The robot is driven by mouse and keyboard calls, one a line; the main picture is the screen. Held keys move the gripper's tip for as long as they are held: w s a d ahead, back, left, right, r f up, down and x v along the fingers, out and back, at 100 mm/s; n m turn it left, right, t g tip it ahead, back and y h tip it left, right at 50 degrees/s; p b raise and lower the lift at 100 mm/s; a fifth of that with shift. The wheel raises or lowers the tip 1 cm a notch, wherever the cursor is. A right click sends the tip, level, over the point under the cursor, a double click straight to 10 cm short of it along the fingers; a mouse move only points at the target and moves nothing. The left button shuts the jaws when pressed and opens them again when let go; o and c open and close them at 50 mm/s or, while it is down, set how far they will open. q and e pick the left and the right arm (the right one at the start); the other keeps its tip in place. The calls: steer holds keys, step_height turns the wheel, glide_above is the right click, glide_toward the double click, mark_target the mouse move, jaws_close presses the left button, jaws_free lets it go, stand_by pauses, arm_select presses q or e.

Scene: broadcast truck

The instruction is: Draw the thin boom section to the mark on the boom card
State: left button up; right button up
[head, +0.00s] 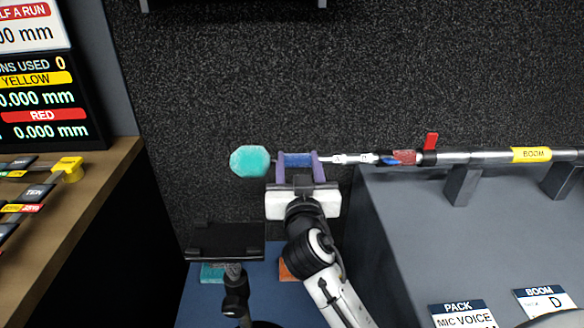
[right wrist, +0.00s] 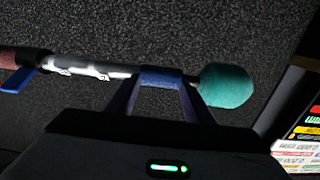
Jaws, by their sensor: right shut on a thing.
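The boom pole (head: 460,156) lies level across the right of the head view, with a yellow BOOM label. Its thin section (head: 350,159) is silver-white with dark marks and reaches left out of a red-brown collar (head: 404,157) beside a blue lever (head: 388,160). A teal foam head (head: 249,161) is at the left end. My right gripper (head: 297,160) is shut on the blue grip just right of the foam head; the right wrist view also shows this grip (right wrist: 161,77) between the fingers. The boom card (head: 545,301) reads BOOM and D, its small print unreadable. My left gripper is not in view.
A red lever (head: 431,141) stands up on the pole, which rests on grey supports (head: 463,184) over a grey case top (head: 400,220). A PACK card (head: 463,314) lies near the front. A wooden desk (head: 75,215) with a display (head: 45,100) is at left. Dark carpeted wall stands behind.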

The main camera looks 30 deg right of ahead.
steer(key=shift+d, duration=0.1)
steer(key=o, duration=1.2)
steer(key=shift+o, duration=0.2)
step_height(320, 180, up, 10)
steer(key=p, duration=0.2)
